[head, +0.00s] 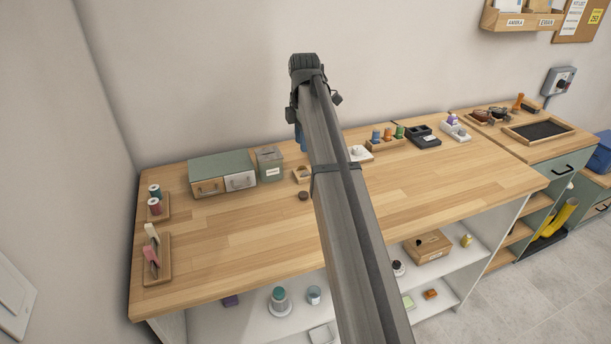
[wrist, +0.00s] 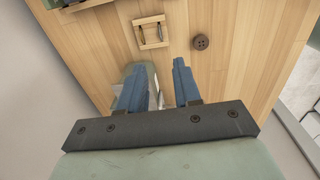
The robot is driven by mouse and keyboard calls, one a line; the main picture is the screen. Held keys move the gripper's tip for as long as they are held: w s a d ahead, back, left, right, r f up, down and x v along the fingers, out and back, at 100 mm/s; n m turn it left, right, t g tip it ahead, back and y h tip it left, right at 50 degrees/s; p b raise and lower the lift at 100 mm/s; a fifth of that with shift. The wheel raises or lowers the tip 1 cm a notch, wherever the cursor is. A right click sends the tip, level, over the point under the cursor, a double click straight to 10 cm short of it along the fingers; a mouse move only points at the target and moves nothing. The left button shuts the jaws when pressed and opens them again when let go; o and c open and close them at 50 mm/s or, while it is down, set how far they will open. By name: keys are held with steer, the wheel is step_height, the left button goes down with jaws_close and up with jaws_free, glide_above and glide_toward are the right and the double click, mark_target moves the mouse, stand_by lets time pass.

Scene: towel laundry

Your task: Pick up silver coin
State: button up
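I cannot make out a silver coin in either view. My gripper (wrist: 163,85) has two blue fingers with a clear gap between them, and I see nothing held there. In the head view a bit of the blue gripper (head: 302,138) shows beside my arm, above the back of the wooden workbench (head: 235,250). A greenish box (head: 269,167) with a pale label stands at the back, left of my arm. In the wrist view a greenish object shows behind the left finger, partly hidden by it.
A small wooden frame or tray (wrist: 151,32) and a round brown button (wrist: 201,42) lie on the bench near the gripper. A drawer unit (head: 222,173) stands left of the box. Thread spools (head: 155,198) stand at the left edge. The front middle of the bench is clear.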

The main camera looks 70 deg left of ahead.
glide_above(306, 175)
steer(key=s, duration=0.1)
step_height(306, 175, down, 6)
steer(key=shift+r, duration=0.25)
steer(key=shift+w+f, duration=0.15)
steer(key=shift+f, duration=1.15)
steer(key=shift+w+f, duration=0.1)
steer(key=shift+f, duration=1.2)
jaws_close()
